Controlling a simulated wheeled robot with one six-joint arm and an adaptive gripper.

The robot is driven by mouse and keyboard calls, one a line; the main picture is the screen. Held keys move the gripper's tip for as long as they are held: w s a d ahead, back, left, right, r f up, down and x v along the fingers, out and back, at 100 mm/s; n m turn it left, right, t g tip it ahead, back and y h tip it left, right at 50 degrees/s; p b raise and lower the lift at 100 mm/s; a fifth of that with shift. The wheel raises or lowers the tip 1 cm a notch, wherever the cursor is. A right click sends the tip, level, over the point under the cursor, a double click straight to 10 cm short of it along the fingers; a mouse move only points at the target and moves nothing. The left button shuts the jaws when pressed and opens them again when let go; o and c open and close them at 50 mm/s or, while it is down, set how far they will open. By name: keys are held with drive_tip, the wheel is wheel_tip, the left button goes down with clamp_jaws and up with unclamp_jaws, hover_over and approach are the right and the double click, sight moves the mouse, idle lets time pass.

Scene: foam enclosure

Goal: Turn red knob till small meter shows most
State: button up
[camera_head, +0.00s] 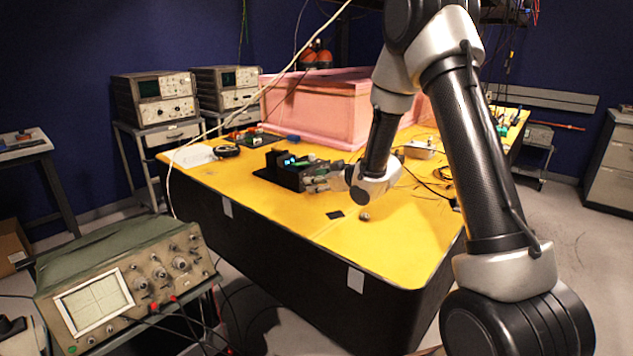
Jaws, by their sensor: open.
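A small black device (274,172) with a lit bluish-green display stands on the yellow table top (285,212). It may be the small meter, but its reading is too small to make out. My gripper (314,182) is low over the table, at the right side of the black device. It is open. I cannot tell whether it touches the device or has anything between its fingers. I cannot make out the red knob; it may be hidden by my gripper or too small to see.
A pink foam enclosure (318,108) stands behind the device. A small dark square (335,215) and a small round metallic object (365,216) lie in front. Loose cables cross the table at right. An oscilloscope (125,285) stands on a cart at lower left.

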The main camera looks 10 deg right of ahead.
drive_tip(key=shift+w+a+f, duration=0.15)
drive_tip(key=shift+w+a, duration=0.1)
drive_tip(key=shift+w, duration=0.1)
clamp_jaws()
drive_tip(key=n, duration=0.1)
drive_tip(key=n+t+h, duration=0.1)
drive_tip(key=n, duration=0.1)
drive_tip(key=shift+s+a+f+n+t+h, duration=0.1)
drive_tip(key=shift+s+a+n+t+h, duration=0.1)
drive_tip(key=shift+n+t+h, duration=0.1)
drive_tip(key=n+t, duration=0.1)
drive_tip(key=n, duration=0.1)
drive_tip(key=n+t+h, duration=0.1)
drive_tip(key=n, duration=0.1)
drive_tip(key=shift+s+a+f+n, duration=0.1)
drive_tip(key=shift+f+n, duration=0.1)
drive_tip(key=shift+n, duration=0.2)
drive_tip(key=shift+t, duration=0.3)
